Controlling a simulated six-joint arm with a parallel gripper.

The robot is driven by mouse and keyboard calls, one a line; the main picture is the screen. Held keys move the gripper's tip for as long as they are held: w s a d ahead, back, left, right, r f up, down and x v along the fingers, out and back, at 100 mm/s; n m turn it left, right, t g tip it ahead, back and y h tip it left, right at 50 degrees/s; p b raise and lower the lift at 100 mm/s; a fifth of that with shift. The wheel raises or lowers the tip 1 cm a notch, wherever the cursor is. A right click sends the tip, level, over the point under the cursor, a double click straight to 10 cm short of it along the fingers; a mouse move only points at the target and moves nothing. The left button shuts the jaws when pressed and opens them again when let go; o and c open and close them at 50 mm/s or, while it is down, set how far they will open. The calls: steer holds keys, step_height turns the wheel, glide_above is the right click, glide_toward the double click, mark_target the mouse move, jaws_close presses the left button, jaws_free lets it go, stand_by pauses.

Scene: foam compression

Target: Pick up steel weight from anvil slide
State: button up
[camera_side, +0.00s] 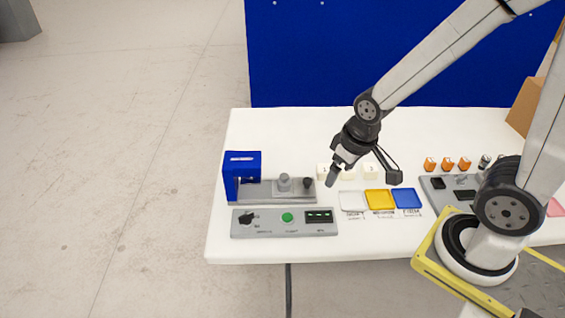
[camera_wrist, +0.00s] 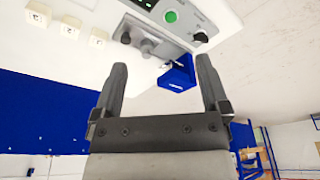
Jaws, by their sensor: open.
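The steel weight (camera_side: 284,182) is a small grey cylinder with a narrower top, standing upright on the grey anvil slide (camera_side: 262,197). The slide runs out to the right from the blue press (camera_side: 242,170) and has a black knob (camera_side: 308,183) at its right end. My gripper (camera_side: 364,178) is open and empty, above the table and to the right of the slide. In the wrist view, my gripper (camera_wrist: 163,72) shows both fingers wide apart. The weight (camera_wrist: 147,46) appears beyond them, between the black knob and the blue press (camera_wrist: 178,74). Nothing is between the fingers.
A control panel (camera_side: 300,222) with a green button lies in front of the slide. Numbered white blocks (camera_wrist: 70,27) stand nearby. White, yellow (camera_side: 380,199) and blue (camera_side: 407,198) trays lie to the right. Several orange pieces (camera_side: 447,163) stand farther right. The table's back left is clear.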

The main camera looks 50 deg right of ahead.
steer(key=m+y, duration=1.2)
steer(key=m, duration=0.8)
glide_toward(287, 174)
steer(key=x, duration=0.5)
steer(key=shift+s+a, duration=0.35)
steer(key=shift+a, duration=0.1)
steer(key=shift+w+d+f+m+t+y, duration=0.3)
steer(key=shift+d+m+t+y, duration=0.2)
steer(key=shift+m+t, duration=0.2)
steer(key=shift+a, duration=0.1)
steer(key=shift+x, duration=1.25)
steer(key=shift+f, duration=0.15)
